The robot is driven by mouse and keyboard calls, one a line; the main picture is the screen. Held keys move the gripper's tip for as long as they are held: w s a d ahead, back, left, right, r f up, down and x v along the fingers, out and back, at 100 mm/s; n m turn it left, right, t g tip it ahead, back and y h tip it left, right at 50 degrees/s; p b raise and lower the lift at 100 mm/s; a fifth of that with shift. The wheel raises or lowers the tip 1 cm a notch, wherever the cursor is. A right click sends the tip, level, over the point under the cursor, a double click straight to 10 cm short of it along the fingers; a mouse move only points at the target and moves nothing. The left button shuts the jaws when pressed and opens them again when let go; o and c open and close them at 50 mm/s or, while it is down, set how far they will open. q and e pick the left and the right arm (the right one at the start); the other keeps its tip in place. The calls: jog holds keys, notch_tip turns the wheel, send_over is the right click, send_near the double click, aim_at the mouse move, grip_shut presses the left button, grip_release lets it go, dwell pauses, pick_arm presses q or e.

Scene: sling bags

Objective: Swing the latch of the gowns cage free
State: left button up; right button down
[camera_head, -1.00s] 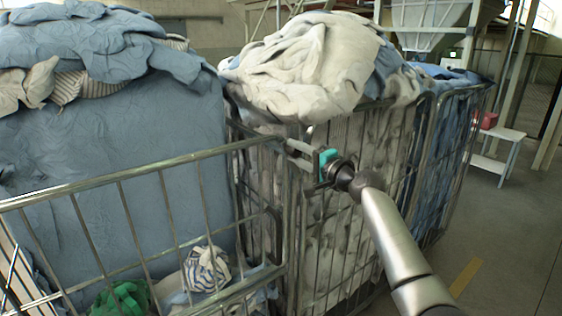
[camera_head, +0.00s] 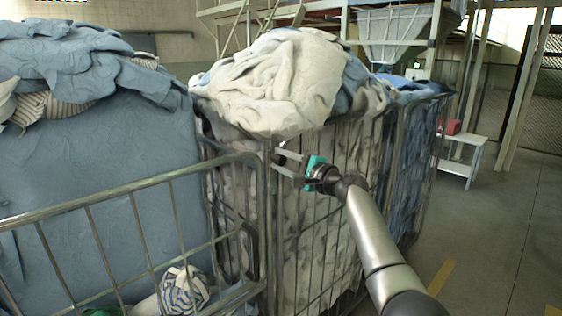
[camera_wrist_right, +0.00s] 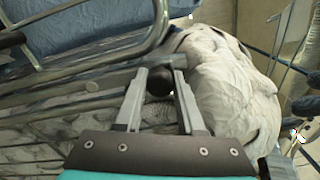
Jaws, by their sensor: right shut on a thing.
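In the right wrist view my right gripper (camera_wrist_right: 160,88) is shut on a dark round latch knob (camera_wrist_right: 159,80), which sits between the finger ends. The rest of the latch is hidden or too small to make out. The metal gate (camera_head: 135,187) has a rounded top rail and upright bars. I cannot tell from labels which cage is the gowns cage. My left gripper is not in view.
Blue cloth (camera_head: 100,160) fills the left cage high. White linen (camera_head: 285,80) is heaped on the middle cage, against my right gripper's side. A cage of blue cloth (camera_head: 398,150) stands behind. A white side table (camera_head: 462,150) stands right; the floor (camera_head: 490,230) there is clear.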

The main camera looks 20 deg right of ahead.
jog(key=shift+d+r, duration=0.1)
jog(key=shift+r, duration=0.05)
jog(key=c, duration=0.5)
grip_release()
jog(key=shift+s+d, duration=0.15)
jog(key=shift+s, duration=0.15)
jog(key=b+v, duration=0.1)
jog(key=v, duration=1.3)
jog(key=shift+s, duration=0.25)
